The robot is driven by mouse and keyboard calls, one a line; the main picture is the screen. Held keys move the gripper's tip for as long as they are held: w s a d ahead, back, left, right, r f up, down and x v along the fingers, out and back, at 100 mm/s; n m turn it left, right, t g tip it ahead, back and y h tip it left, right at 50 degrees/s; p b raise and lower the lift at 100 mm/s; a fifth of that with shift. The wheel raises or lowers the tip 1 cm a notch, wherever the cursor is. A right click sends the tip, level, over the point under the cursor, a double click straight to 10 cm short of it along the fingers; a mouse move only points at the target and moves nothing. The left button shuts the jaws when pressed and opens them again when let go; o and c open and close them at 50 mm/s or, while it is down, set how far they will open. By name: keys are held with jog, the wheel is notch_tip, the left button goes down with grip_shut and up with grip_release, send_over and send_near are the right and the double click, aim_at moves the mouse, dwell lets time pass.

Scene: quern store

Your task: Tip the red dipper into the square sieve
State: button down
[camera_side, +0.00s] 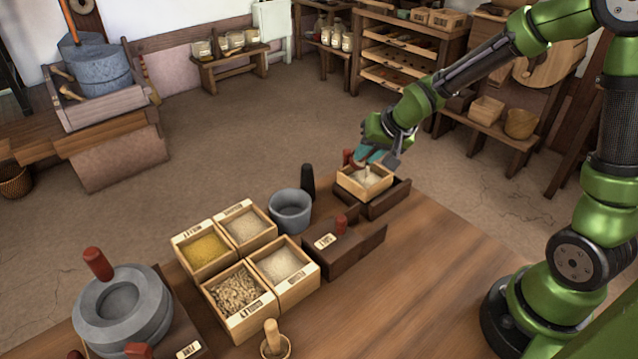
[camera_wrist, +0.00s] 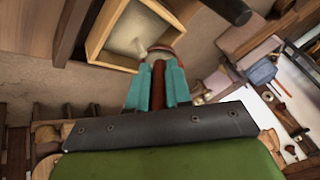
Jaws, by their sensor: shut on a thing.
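The square sieve (camera_side: 352,187) is a pale wooden frame at the right end of the table in the side view. It also shows at the top of the wrist view (camera_wrist: 97,47), with pale meal inside. My gripper (camera_side: 372,155) is above the sieve's far side, its teal fingers shut on the red handle of the red dipper (camera_side: 348,156). In the wrist view the handle (camera_wrist: 158,86) lies between the fingertips (camera_wrist: 157,92). The dipper's round head is at the sieve's edge and looks tilted toward it; its inside is mostly hidden.
A dark wooden tray (camera_side: 390,200) is under the sieve. A grey stone mortar (camera_side: 290,222) and a dark upright pestle (camera_side: 308,182) stand to its left. Several bins, one with yellow grain (camera_side: 203,253), and a stone quern (camera_side: 122,325) fill the left. The table's right part is clear.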

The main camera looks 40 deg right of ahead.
jog(key=t, duration=0.2)
jog(key=s+f+t, duration=0.1)
jog(key=shift+s+t, duration=0.2)
jog(key=shift+t, duration=0.5)
dwell(1.4)
jog(key=shift+w+r+g, duration=0.25)
jog(key=shift+w+g, duration=0.05)
jog(key=shift+g, duration=0.3)
jog(key=g, duration=0.1)
jog(key=w+r+g, duration=0.1)
jog(key=g, duration=0.1)
jog(key=shift+w+g, duration=0.15)
jog(key=shift+g, duration=0.15)
jog(key=g, duration=0.1)
jog(key=w+r+g, duration=0.1)
jog(key=g, duration=0.2)
jog(key=shift+w+r+g, duration=0.3)
jog(key=shift+r, duration=0.1)
jog(key=shift+w+r+g, duration=0.1)
jog(key=shift+r+g, duration=0.15)
jog(key=shift+g, duration=0.45)
